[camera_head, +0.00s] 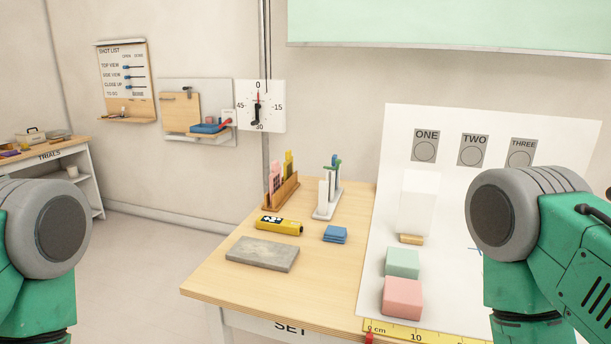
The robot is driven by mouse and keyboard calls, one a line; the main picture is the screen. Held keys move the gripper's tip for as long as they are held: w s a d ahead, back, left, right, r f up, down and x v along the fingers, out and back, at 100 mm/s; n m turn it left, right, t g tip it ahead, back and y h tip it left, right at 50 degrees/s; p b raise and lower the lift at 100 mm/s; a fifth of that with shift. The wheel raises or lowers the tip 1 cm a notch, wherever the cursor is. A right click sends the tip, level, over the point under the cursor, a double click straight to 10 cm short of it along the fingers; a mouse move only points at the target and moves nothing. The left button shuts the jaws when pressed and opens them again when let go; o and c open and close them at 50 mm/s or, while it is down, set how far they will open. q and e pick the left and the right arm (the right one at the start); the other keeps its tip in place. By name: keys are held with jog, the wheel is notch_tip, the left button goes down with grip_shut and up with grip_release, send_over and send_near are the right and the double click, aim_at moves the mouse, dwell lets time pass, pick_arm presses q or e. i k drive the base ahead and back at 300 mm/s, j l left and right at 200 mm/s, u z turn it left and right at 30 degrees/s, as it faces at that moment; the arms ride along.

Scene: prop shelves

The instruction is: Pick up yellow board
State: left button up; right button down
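A yellow piece with black markings (279,225) lies flat on the wooden table, behind a grey slab (262,253). Another yellow upright piece (288,164) stands in a wooden rack (281,193) beside a pink one (275,177). I cannot tell for sure which of these is the yellow board. Parts of my two green arms show at the left and right edges, well apart from the yellow pieces. Neither gripper is in view.
The wooden table (215,281) also holds blue stacked squares (335,234), a white rack (327,200), green (402,262) and pink (402,297) blocks on a white backdrop sheet (384,226), and a yellow ruler (437,334) along the front. The table's left front is clear.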

aim_at(288, 165)
jog(key=i+j+u, duration=0.15)
jog(key=j+u, duration=0.25)
jog(key=i+j+u, duration=0.1)
jog(key=u, duration=0.35)
jog(key=i+j+u, duration=0.2)
jog(key=u, duration=0.15)
jog(key=i+j+u, duration=0.15)
jog(key=i+u, duration=0.15)
jog(key=i+z, duration=0.45)
jog(key=i+j+z, duration=0.15)
jog(key=z, duration=0.3)
jog(key=i, duration=0.1)
